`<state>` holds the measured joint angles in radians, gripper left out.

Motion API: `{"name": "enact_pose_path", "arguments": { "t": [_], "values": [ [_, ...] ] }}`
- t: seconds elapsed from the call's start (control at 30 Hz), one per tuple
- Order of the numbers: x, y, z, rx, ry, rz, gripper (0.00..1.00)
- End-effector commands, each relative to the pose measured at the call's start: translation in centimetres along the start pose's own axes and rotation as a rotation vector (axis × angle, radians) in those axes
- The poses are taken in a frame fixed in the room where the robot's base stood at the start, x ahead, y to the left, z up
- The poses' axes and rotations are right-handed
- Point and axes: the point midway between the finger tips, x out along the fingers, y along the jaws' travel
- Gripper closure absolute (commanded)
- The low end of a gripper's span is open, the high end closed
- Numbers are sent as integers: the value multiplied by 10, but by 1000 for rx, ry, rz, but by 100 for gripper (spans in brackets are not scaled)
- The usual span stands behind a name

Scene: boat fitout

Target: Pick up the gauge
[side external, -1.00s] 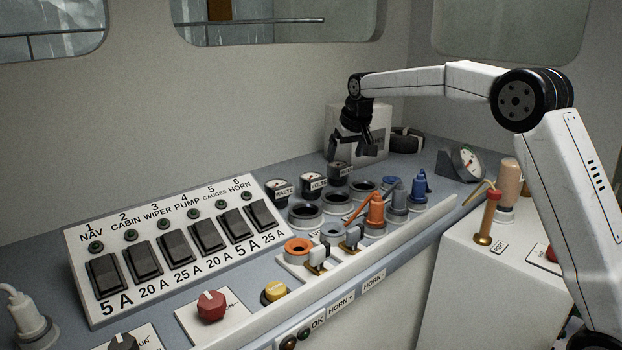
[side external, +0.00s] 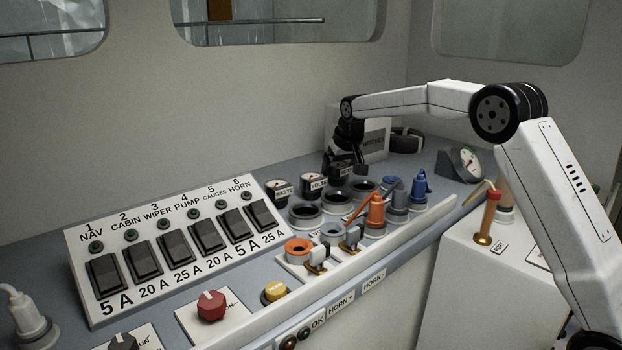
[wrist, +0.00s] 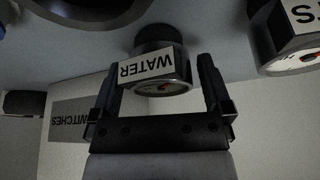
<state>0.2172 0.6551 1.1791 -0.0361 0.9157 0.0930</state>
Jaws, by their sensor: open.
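A round dark gauge labelled WATER (wrist: 160,75) stands upright on the console, with a white face and a red needle. In the side external view it is largely hidden by my gripper (side external: 343,168). In the wrist view my gripper (wrist: 160,85) is open, with one finger on each side of the WATER gauge. I cannot tell whether the fingers touch it. Two similar gauges stand in the same row, the WASTE gauge (side external: 279,191) and the VOLTS gauge (side external: 313,185). Part of the VOLTS gauge also shows at the right of the wrist view (wrist: 287,50).
A box labelled SWITCHES (side external: 376,142) stands behind my gripper. A wedge-shaped dial (side external: 461,164) sits to the right. The breaker panel (side external: 175,240) lies left.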

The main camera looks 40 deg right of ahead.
Motion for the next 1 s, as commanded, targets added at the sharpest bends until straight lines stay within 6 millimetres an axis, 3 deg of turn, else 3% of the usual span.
{"name": "enact_pose_path", "arguments": {
  "t": [0.33, 0.6, 1.0],
  "values": [
    [-1, 0, 0, 0, 0, 0, 0],
    [-1, 0, 0, 0, 0, 0, 86],
    [-5, 0, -2, 0, 3, 0, 89]
  ]
}}
